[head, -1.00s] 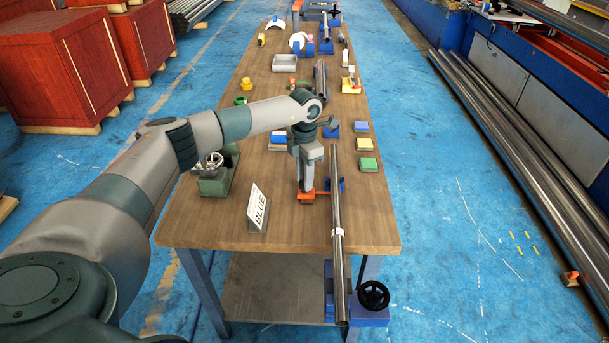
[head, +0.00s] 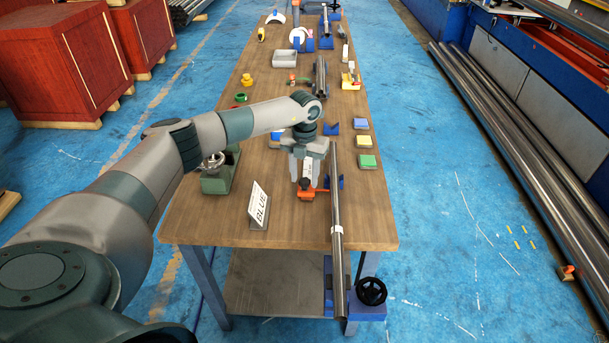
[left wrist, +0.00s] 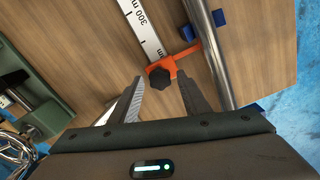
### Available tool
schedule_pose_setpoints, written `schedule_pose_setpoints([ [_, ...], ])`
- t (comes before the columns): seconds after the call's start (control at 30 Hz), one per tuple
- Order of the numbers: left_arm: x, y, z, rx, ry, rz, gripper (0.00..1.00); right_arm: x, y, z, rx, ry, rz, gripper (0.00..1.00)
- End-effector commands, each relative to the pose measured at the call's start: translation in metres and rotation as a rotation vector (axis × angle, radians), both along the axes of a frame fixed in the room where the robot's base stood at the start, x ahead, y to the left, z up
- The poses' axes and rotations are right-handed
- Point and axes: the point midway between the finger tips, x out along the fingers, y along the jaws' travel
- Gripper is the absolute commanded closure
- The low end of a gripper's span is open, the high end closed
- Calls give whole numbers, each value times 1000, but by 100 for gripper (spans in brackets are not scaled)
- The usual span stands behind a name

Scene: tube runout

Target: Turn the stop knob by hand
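The stop is an orange bracket (head: 324,191) with a black knob (left wrist: 159,77) in the left wrist view. It sits at the end of a white ruler (left wrist: 146,30) marked in millimetres. My left gripper (left wrist: 160,85) is open, with one finger on each side of the knob. The fingertips look close to the knob; I cannot tell whether they touch it. In the head view my left gripper (head: 306,176) points down over the stop. A long steel tube (head: 337,225) lies just right of the stop; it also shows in the left wrist view (left wrist: 211,50). My right gripper is out of view.

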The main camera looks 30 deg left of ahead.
Motion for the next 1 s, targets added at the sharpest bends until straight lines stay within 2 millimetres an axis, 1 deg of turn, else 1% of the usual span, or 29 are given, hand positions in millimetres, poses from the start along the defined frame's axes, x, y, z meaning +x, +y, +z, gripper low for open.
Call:
schedule_pose_setpoints([
  [0.27,0,0,1,0,-1,-1,58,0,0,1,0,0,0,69],
  [0.7,0,0,21,0,0,-2,58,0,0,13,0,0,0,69],
  [1.0,0,0,21,0,0,-2,58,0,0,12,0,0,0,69],
])
